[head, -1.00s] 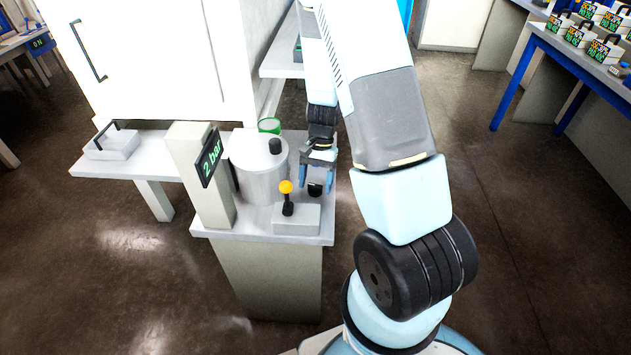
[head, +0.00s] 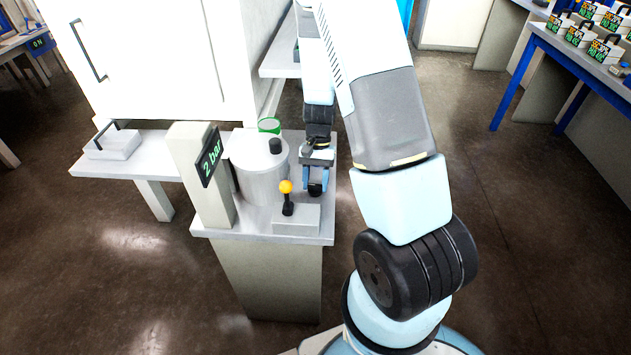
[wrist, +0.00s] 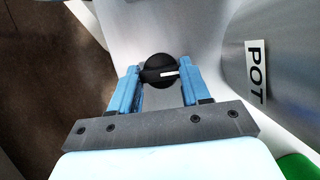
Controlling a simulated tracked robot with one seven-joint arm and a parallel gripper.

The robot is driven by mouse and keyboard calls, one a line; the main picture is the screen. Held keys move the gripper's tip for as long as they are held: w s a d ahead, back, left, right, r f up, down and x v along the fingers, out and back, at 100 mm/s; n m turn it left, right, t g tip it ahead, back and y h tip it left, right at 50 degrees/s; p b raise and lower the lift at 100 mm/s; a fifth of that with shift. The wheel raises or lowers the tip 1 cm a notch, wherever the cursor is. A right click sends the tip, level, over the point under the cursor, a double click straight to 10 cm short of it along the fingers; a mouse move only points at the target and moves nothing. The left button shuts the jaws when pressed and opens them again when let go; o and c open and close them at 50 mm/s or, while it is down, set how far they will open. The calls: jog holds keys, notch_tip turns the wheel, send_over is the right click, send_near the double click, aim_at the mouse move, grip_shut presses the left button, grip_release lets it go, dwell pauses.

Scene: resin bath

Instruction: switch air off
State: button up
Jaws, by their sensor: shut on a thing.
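A round black knob (wrist: 158,72) with a white pointer mark shows in the wrist view; the mark lies nearly level, pointing right. In the head view the knob (head: 315,189) is mostly behind my fingers, on the bench right of the silver pot. My gripper (head: 315,184) reaches down to it from behind. In the wrist view my gripper (wrist: 158,78) has one blue finger on each side of the knob and is shut on it. A display (head: 209,157) on a post reads "2 bar".
A silver pot (head: 260,178) labelled "POT" stands close left of my gripper. A lever with a yellow ball (head: 286,187) rises from a grey box (head: 296,220) in front. A green-rimmed cup (head: 269,126) stands behind the pot. Open floor lies right of the bench.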

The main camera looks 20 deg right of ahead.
jog(key=shift+n, duration=0.6)
jog(key=o, duration=1.1)
jog(key=shift+c, duration=0.2)
jog(key=shift+w, duration=0.1)
jog(key=v, duration=1.3)
jog(key=shift+w+a+r, duration=0.15)
jog(key=shift+w+r, duration=0.05)
jog(key=shift+r, duration=0.1)
